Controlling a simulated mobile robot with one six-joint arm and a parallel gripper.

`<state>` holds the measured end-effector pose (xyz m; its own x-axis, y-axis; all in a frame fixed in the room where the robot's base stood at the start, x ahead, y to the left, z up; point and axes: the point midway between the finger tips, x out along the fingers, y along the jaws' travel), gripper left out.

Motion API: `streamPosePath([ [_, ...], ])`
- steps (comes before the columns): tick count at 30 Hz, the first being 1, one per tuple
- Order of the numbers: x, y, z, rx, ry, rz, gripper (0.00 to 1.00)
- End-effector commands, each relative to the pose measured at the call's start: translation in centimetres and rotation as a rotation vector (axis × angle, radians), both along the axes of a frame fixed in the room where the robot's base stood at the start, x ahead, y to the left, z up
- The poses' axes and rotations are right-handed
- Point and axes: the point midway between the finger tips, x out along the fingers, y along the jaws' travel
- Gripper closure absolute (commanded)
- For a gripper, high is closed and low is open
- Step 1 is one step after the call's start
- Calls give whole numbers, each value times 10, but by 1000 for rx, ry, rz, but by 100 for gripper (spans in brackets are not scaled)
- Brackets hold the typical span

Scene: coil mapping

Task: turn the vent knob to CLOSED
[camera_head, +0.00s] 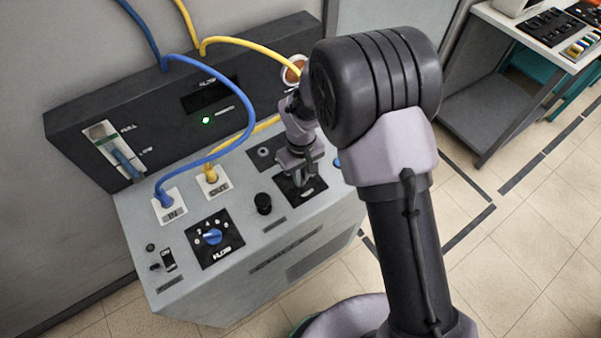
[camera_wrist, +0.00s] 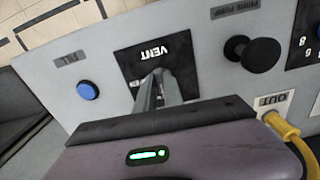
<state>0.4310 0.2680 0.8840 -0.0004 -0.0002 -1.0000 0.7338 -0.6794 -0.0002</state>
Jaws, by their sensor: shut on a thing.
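The vent plate (camera_wrist: 130,58) is a black square with a white VENT label, upside down in the wrist view. In the head view the same plate (camera_head: 318,184) is at the right part of the grey console top. My gripper (camera_wrist: 157,82) points down onto the middle of the plate, its fingers close together and shut on the vent knob. The knob itself is hidden by the fingers, so I cannot tell where it points. My gripper (camera_head: 299,182) also shows over the plate in the head view.
Beside the plate are a black round knob (camera_wrist: 252,54) and a blue button (camera_wrist: 87,90). A blue flow knob (camera_head: 212,237) is farther left. Blue hose (camera_head: 248,105) and yellow hose (camera_head: 240,40) arch above the console (camera_head: 235,275). A bench (camera_head: 490,95) stands at the right.

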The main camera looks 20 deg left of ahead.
Motion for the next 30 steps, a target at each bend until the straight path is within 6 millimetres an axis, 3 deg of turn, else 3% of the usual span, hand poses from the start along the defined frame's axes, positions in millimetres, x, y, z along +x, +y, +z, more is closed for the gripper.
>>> streamPosePath([
  [20,1,0,0,1,-2,58,100],
  [21,1,0,0,1,-2,58,84],
  [24,1,0,0,1,-2,57,66],
  [30,0,0,0,1,-1,56,66],
])
